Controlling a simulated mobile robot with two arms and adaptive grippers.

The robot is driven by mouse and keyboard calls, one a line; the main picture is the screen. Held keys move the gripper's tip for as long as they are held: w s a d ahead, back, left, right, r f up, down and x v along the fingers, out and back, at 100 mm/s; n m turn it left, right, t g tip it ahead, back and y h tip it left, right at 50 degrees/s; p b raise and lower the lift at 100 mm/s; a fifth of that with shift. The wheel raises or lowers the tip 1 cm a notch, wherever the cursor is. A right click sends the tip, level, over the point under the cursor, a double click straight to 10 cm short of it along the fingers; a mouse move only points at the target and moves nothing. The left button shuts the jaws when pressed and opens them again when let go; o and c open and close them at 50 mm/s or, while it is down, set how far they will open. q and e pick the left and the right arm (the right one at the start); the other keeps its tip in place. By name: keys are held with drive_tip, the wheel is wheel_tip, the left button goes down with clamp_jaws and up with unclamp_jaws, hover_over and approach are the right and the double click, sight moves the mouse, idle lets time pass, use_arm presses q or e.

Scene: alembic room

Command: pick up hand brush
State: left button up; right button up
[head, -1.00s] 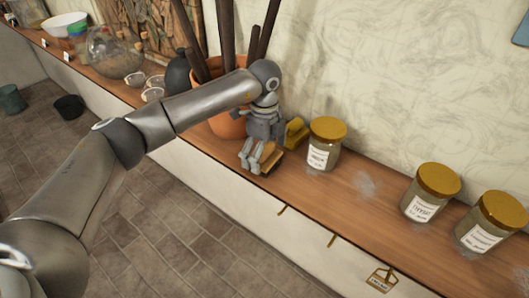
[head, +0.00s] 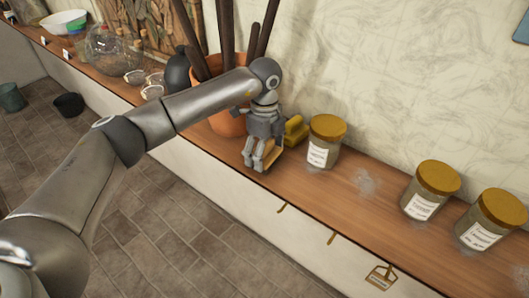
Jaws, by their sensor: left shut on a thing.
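The hand brush (head: 272,159) shows as a tan wooden piece beside my fingers at the shelf's front edge, mostly hidden by my left gripper. My left gripper (head: 257,162) points down and is shut on it. A yellow piece (head: 296,131) shows just behind the gripper, left of the nearest jar. I cannot tell whether it belongs to the brush. Whether the brush touches the shelf is also unclear. My right gripper is not in view.
The wooden shelf (head: 325,200) runs along the wall. A lidded jar (head: 322,143) stands close right of the gripper, with two more jars (head: 430,190) farther right. A terracotta pot (head: 228,122) with dark sticks is close behind my arm. Glassware (head: 103,55) stands at left.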

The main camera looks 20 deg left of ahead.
use_arm(q)
drive_tip(key=shift+r, duration=0.4)
drive_tip(key=s+r+b, duration=0.1)
drive_tip(key=r, duration=0.1)
drive_tip(key=s+r+b, duration=0.1)
drive_tip(key=s+r, duration=0.1)
drive_tip(key=s+r+b, duration=0.1)
drive_tip(key=r+b, duration=0.1)
drive_tip(key=r, duration=0.1)
drive_tip(key=shift+s+d+r, duration=0.1)
drive_tip(key=shift+s, duration=0.15)
drive_tip(key=s+r+b, duration=0.2)
drive_tip(key=s+r, duration=0.2)
drive_tip(key=s, duration=0.5)
drive_tip(key=shift+s+d+r, duration=0.25)
drive_tip(key=shift+d+r, duration=0.05)
drive_tip(key=shift+r, duration=0.05)
